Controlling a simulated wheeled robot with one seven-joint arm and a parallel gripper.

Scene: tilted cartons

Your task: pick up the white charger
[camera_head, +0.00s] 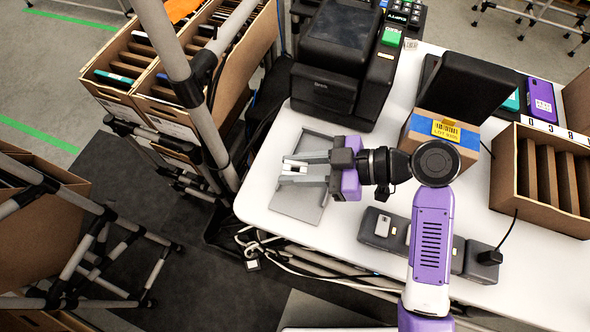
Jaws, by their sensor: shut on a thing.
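My gripper (292,168) is above the grey tray (310,211) near the left edge of the white table. Its two grey fingers are shut on a small white block, which looks like the white charger (294,166). Parts of the charger are hidden between the fingers. I cannot tell how far above the tray it is. Another small white piece (382,226) sits on the dark strip (372,238) below my arm.
A black printer (335,50) stands behind the tray. A labelled carton (437,138) and an open divided box (530,175) are to the right. Cables hang at the table's front left edge. Tilted cartons (130,65) on a pipe rack stand left of the table.

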